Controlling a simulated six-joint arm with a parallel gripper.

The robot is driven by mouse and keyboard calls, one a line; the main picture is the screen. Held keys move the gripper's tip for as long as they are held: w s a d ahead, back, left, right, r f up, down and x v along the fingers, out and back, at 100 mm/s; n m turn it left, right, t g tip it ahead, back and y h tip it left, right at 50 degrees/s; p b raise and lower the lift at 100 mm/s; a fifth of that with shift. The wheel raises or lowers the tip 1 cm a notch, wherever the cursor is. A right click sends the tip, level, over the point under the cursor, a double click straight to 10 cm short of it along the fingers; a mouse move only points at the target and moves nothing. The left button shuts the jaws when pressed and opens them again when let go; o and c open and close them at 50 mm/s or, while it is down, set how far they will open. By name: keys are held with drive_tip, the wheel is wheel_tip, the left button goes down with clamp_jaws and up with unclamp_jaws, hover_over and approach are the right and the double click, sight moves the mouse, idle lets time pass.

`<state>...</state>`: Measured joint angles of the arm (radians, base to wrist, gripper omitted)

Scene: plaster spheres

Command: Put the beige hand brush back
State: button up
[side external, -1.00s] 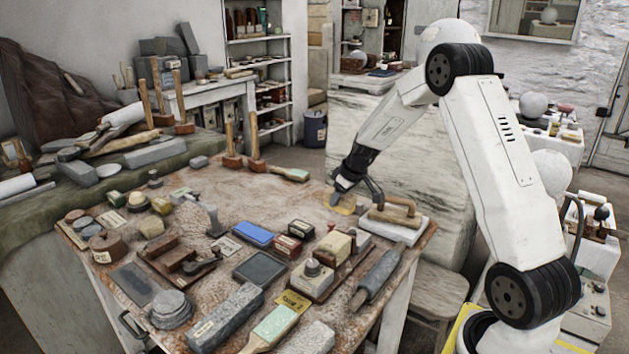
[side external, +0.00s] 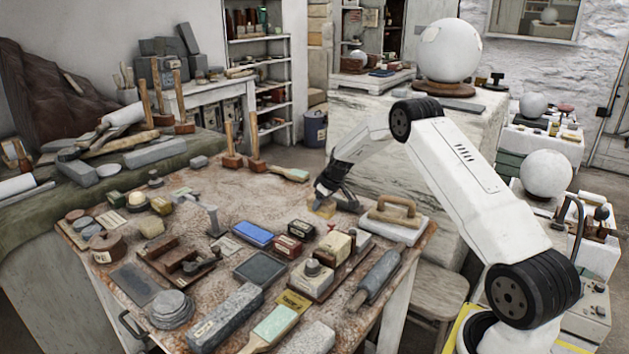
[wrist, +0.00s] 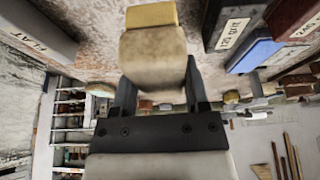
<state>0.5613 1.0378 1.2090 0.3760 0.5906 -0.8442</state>
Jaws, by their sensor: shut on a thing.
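My gripper (side external: 325,195) is over the far right part of the worktable, shut on the beige hand brush (side external: 321,209). In the wrist view the brush (wrist: 153,55) is a rounded beige block with a yellowish end (wrist: 152,15) facing away from me. It sits between my two fingers (wrist: 155,95). The brush is close to the tabletop; I cannot tell whether it touches.
A wooden-handled float (side external: 393,213) on a white slab stands just right of my gripper. A blue block (side external: 253,234) and dark red boxes (side external: 288,247) lie nearer the camera. Two upright mallets (side external: 254,148) stand behind to the left. Bare tabletop (side external: 270,200) lies left of my gripper.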

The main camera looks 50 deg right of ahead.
sight(319, 213)
drive_tip(key=shift+w+d+f, duration=0.2)
drive_tip(key=shift+w+f, duration=0.25)
drive_tip(key=shift+f, duration=0.05)
drive_tip(key=shift+w+f, duration=0.15)
drive_tip(key=shift+f, duration=0.15)
drive_tip(key=shift+d+f, duration=0.1)
drive_tip(key=shift+f, duration=1.35)
drive_tip(key=shift+f, duration=0.15)
drive_tip(key=o, duration=1.1)
drive_tip(key=shift+o, duration=0.2)
drive_tip(key=shift+v, duration=6.15)
